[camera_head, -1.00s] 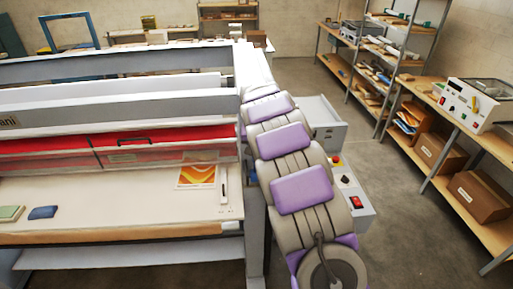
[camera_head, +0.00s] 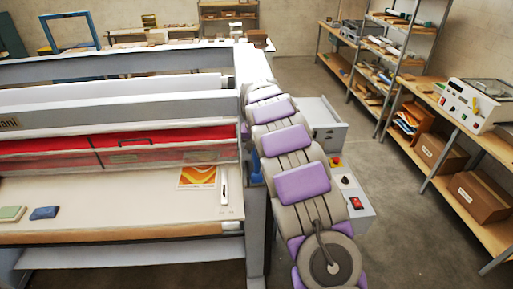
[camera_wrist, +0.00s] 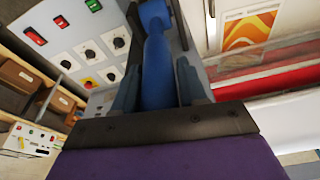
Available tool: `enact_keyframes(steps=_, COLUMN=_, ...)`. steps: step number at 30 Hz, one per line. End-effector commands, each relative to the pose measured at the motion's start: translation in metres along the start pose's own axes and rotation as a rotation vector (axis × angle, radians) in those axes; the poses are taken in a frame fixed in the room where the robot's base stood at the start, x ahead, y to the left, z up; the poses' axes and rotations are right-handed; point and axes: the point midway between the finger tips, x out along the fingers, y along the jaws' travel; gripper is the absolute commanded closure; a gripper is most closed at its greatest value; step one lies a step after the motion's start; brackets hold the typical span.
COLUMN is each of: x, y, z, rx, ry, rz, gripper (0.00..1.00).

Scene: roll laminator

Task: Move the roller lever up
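The blue roller lever (camera_wrist: 157,70) runs up the middle of the wrist view, with a rounded part near the top. My gripper (camera_wrist: 158,75) has one dark finger on each side of the lever, close against it, and appears shut on it. The lever's near end is close to the palm. In the head view a small patch of blue (camera_head: 256,166) shows between the machine's right end and my arm. My arm hides the gripper and the rest of the lever there.
The laminator's flat bed (camera_head: 120,200) lies left of my arm, with an orange print (camera_head: 197,177) on it. A control panel (camera_head: 350,190) with switches, knobs and a red button is just right of the arm. Shelves (camera_head: 455,125) line the right wall; floor between is clear.

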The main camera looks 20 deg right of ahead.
Motion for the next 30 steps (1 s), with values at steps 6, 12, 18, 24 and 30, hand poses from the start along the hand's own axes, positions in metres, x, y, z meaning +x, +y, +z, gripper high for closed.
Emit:
enact_keyframes(steps=6, x=-0.002, y=0.001, z=0.001, rx=0.001, ry=0.003, rz=-0.001, gripper=0.40)
enact_keyframes(steps=12, x=-0.003, y=0.001, z=0.001, rx=0.001, ry=0.004, rz=-0.001, gripper=0.40)
enact_keyframes(steps=18, x=-0.019, y=0.001, z=0.000, rx=0.001, ry=0.009, rz=-0.003, gripper=0.40)
enact_keyframes(steps=24, x=-0.059, y=0.001, z=0.000, rx=0.000, ry=0.011, rz=-0.003, gripper=0.40)
enact_keyframes(steps=30, x=-0.103, y=0.001, z=0.000, rx=0.000, ry=0.007, rz=-0.003, gripper=0.40)
